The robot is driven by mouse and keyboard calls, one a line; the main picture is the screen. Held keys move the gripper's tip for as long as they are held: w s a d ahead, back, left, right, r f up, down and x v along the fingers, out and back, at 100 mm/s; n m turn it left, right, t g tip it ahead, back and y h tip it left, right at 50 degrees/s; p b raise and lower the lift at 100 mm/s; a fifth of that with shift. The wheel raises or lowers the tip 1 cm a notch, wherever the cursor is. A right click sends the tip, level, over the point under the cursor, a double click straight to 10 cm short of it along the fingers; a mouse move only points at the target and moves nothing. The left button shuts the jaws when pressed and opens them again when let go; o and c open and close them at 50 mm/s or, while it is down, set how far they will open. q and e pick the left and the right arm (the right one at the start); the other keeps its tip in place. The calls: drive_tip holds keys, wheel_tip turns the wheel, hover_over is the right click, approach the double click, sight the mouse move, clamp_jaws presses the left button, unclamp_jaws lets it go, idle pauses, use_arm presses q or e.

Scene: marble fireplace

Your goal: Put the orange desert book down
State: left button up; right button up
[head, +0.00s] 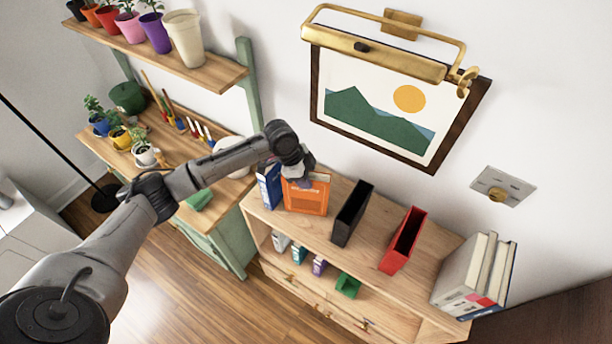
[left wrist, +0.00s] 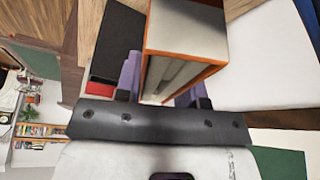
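The orange book (head: 305,197) stands upright at the left part of the wooden cabinet top (head: 335,190), just right of a blue book (head: 269,186). I cannot tell whether its bottom edge touches the wood. My left gripper (head: 298,172) is above the orange book, with its fingers down at the book's upper edge. In the left wrist view the orange book (left wrist: 187,30) lies between the two purple finger pads of my left gripper (left wrist: 160,85), which look closed on it. My right gripper is not in view.
A black holder (head: 352,213) and a red holder (head: 403,240) stand right of the orange book, with bare wood between. Pale binders (head: 472,275) stand at the right end. A framed picture (head: 385,105) with a brass lamp hangs above. A green bench with plants stands left.

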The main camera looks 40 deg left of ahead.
use_arm(q)
drive_tip(key=o, duration=0.4)
drive_tip(key=shift+o, duration=0.2)
drive_tip(key=v, duration=1.1)
drive_tip(key=shift+w+d, duration=0.1)
drive_tip(key=shift+r+b, duration=0.3)
drive_tip(key=shift+r, duration=0.35)
